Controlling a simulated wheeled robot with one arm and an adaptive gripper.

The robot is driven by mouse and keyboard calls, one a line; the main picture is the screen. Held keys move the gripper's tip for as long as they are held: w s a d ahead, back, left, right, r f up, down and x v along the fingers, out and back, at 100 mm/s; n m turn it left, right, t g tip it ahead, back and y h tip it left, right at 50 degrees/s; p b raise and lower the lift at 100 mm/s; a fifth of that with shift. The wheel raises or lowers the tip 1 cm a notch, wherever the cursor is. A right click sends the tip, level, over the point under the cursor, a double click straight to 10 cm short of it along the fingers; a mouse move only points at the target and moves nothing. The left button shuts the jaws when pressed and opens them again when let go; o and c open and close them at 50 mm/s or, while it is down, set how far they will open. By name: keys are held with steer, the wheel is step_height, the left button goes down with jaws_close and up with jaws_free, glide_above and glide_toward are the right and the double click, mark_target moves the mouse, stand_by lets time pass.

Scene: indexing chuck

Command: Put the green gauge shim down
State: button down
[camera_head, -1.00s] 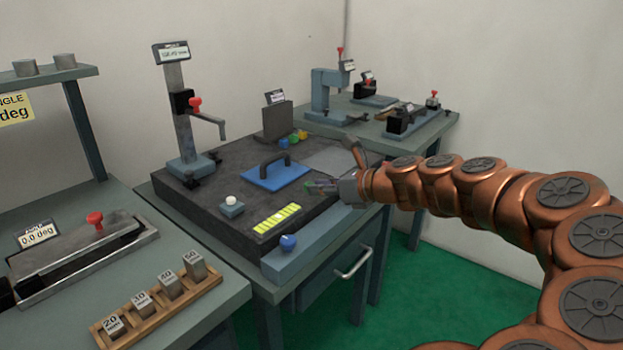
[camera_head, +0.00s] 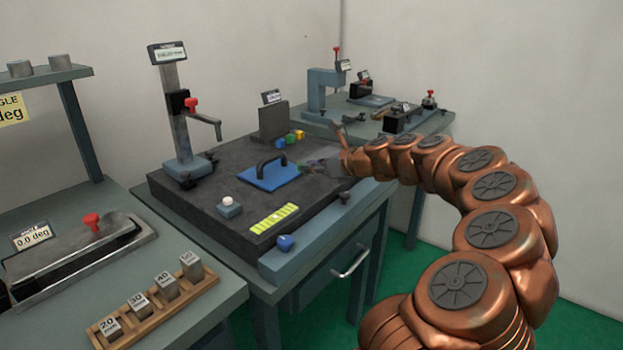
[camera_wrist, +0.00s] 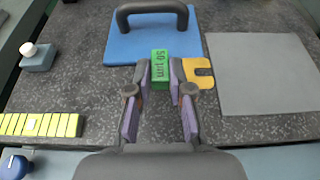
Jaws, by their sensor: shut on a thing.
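The green gauge shim (camera_wrist: 160,66), a small block marked 50 µm, is between the fingertips of my gripper (camera_wrist: 160,80) in the wrist view. The gripper is shut on it. It is at the near right edge of the blue plate with a black handle (camera_wrist: 120,45), over the dark granite slab (camera_wrist: 70,100). I cannot tell whether the shim touches the surface below.
A yellow notched piece (camera_wrist: 198,72) lies close beside the right finger. A flat grey mat (camera_wrist: 262,75) lies to the right. The yellow segmented strip (camera_wrist: 40,125) and a white-knobbed block (camera_wrist: 38,55) are left. A height stand (camera_head: 178,110) rises behind left.

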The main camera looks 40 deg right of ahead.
mark_target(312, 187)
steer(key=shift+w+d+f, duration=0.15)
steer(key=shift+w+f, duration=0.05)
steer(key=shift+w, duration=0.05)
steer(key=shift+f, duration=1.6)
steer(key=c, duration=1.1)
jaws_free()
steer(key=shift+f, duration=0.1)
steer(key=shift+o, duration=0.2)
